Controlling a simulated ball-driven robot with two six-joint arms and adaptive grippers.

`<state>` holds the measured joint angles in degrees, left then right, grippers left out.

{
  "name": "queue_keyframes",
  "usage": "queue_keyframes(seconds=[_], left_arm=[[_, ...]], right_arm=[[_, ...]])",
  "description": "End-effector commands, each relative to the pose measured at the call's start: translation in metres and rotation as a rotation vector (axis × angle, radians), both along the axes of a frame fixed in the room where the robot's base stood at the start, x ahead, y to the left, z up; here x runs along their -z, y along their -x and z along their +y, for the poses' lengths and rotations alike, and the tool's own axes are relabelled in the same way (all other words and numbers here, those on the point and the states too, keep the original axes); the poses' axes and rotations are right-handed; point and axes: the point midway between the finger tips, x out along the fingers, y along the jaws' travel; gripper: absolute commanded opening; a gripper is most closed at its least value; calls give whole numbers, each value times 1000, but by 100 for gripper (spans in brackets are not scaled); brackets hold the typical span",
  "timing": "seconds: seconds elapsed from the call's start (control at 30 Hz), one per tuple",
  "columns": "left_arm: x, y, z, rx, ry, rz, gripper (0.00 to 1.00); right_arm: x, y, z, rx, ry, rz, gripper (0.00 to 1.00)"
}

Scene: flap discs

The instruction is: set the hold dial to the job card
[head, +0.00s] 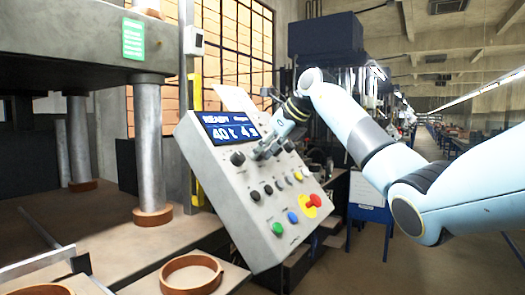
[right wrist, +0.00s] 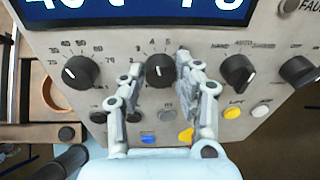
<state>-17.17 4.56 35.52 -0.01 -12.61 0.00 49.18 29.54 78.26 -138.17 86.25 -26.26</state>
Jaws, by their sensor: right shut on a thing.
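The control panel (head: 235,190) is a tilted grey box with a blue display (head: 228,130) that reads READY, 40 t and 4 s. The hold dial (right wrist: 160,71) is a black knob in the middle of the upper row, its white mark pointing about straight up, near the 4 on its scale. My right gripper (right wrist: 161,82) is shut on this dial, one finger on each side. In the head view my right gripper (head: 266,147) partly hides it. A white card (head: 236,99) stands behind the panel's top edge; its text cannot be read. My left gripper is not in view.
Another dial (right wrist: 81,72) sits to the left and a selector knob (right wrist: 237,71) to the right. Below are small knobs, coloured buttons and a red emergency stop (head: 313,201). A press column (head: 150,150) and a brown ring (head: 190,274) stand left.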

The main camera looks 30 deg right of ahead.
Motion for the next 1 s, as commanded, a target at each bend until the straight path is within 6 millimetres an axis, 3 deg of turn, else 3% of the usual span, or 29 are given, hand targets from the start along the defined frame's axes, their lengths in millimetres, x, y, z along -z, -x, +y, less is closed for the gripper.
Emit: queue_keyframes(seconds=[0.33, 1.0], left_arm=[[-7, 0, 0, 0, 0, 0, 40], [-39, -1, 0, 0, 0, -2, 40]], right_arm=[[-2, 0, 0, 37, -40, 17, 0], [-3, -1, -1, 297, -327, 134, 0]])
